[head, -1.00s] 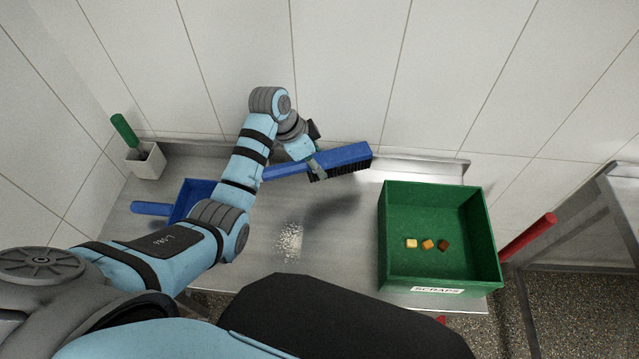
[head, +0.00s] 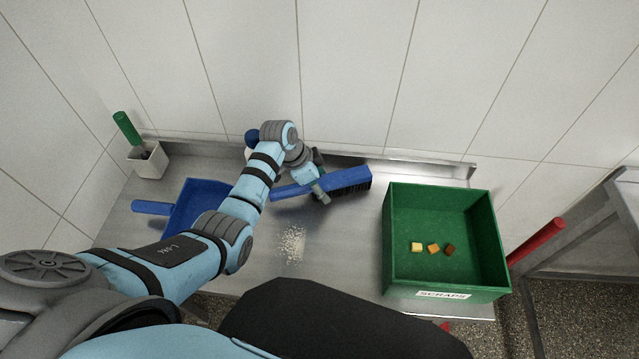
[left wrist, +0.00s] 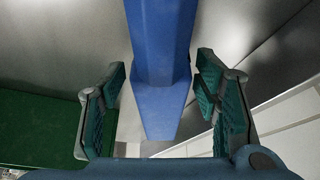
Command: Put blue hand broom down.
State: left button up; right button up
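The blue hand broom (head: 347,181) lies at the back of the metal table top, its dark bristles at the right end and its handle toward the arm. My left gripper (head: 320,190) is over the broom's middle. In the left wrist view the blue broom (left wrist: 160,45) runs between the two green-padded fingers of the left gripper (left wrist: 160,105). The fingers are open, with a gap on each side of the broom. Part of the handle is hidden by my arm. My right gripper is not in view.
A blue dustpan (head: 195,202) lies at left, partly behind my arm. A white powder pile (head: 292,245) is mid-table. A green scraps bin (head: 445,210) holding three small cubes stands right. A white holder (head: 150,162) with a green-handled tool stands back left.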

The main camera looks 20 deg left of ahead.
pick_arm(q)
jog(key=shift+r, duration=0.15)
jog(key=p+v, duration=0.3)
jog(key=v, duration=0.9)
jog(key=shift+w, duration=0.1)
